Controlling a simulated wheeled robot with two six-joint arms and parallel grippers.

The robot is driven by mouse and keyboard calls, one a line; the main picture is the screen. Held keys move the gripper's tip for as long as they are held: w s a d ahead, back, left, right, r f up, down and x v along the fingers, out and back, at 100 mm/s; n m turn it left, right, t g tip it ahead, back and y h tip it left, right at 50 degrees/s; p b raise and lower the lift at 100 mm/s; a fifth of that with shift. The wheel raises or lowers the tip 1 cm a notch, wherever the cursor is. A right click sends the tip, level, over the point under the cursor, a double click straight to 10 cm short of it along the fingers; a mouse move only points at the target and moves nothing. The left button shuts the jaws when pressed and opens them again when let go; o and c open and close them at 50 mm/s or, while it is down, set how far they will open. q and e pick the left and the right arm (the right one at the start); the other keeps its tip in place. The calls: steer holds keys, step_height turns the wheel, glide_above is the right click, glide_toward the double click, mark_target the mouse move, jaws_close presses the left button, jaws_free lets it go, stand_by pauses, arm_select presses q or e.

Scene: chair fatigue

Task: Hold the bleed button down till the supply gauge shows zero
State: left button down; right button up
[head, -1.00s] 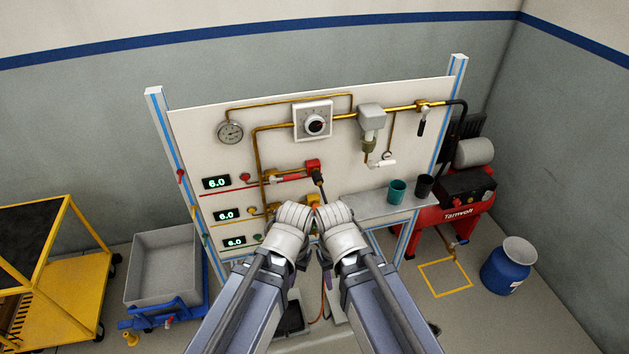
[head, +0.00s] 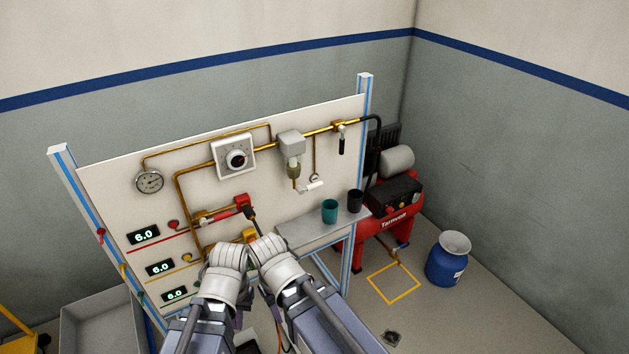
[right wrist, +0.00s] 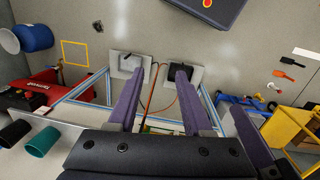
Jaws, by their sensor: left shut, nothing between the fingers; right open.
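The round dial gauge (head: 149,181) hangs at the panel's upper left; its needle is too small to read. I cannot tell which part is the bleed button. A red round knob (head: 173,224) sits beside the top 6.0 display (head: 144,235), and a white fitting (head: 315,186) hangs under the grey box (head: 291,144). My left gripper (head: 238,317) is shut and empty, low in front of the panel and mostly hidden by my arm. My right gripper (right wrist: 158,76) is open and empty in the right wrist view, its purple fingers apart above the floor.
A shelf (head: 300,235) holds a teal cup (head: 330,211) and a dark cup (head: 355,200). A red compressor (head: 385,230) stands right of the panel, with a blue drum (head: 447,262) beyond. A grey bin (head: 103,322) is at lower left. Floor at the right is mostly clear.

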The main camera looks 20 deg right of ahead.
jaws_close()
stand_by(0.4)
stand_by(1.4)
